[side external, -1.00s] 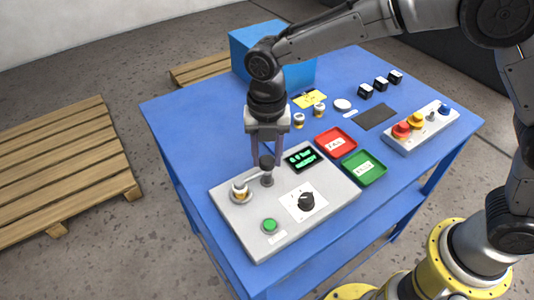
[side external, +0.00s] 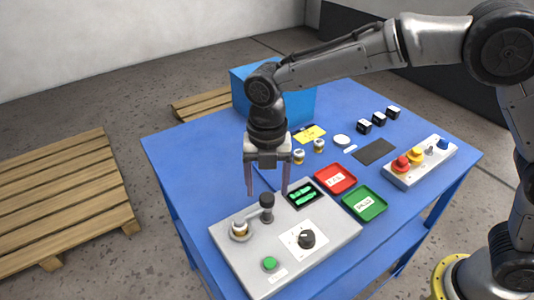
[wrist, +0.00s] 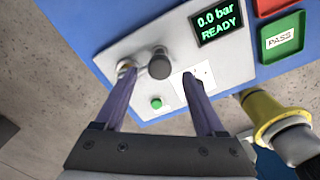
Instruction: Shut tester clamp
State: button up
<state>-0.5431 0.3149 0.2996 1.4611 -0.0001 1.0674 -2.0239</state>
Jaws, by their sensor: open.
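The tester (side external: 285,262) is a grey panel on the blue table. Its clamp has a black knob (side external: 267,200) on a post, and a grey arm (side external: 254,214) runs from it to the small brass-and-white valve (side external: 239,229) in the nest. The arm's end appears over the valve; whether it presses on it I cannot tell. My gripper (side external: 267,194) is open and empty, its fingers on either side of and about above the knob. The wrist view shows the knob (wrist: 159,66) between the fingertips, apart from both. The valve (wrist: 125,66) is partly hidden by the left finger there.
The tester screen (wrist: 216,24) reads 0.0 bar READY. A green button (side external: 270,264) and a black dial (side external: 306,239) are on the panel. Red (side external: 335,179) and green (side external: 365,204) trays lie to its right. Two more valves stand behind. A button box (side external: 418,163) is at the right.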

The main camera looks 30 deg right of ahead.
aim_at(267, 197)
notch_tip(267, 197, up, 11)
jog(key=shift+r, duration=0.2)
dwell(0.3)
jog(key=s+d+r+m+t, duration=0.2)
jog(key=s+d+r+m, duration=0.25)
jog(key=d, duration=0.35)
jog(key=s+d+r+m+t, duration=0.1)
jog(key=s+d+r+m, duration=0.3)
jog(key=d, duration=0.5)
jog(key=s+d+f+m+t, duration=0.1)
jog(key=s+d+f+m, duration=0.2)
jog(key=m, duration=0.7)
jog(key=s+d+f+m+t, duration=0.1)
jog(key=s+d+f+m, duration=0.2)
jog(key=s+f+m, duration=0.4)
jog(key=shift+s+d+m+t, duration=0.25)
jog(key=shift+s+m+t, duration=0.05)
jog(key=shift+s+m, duration=1.7)
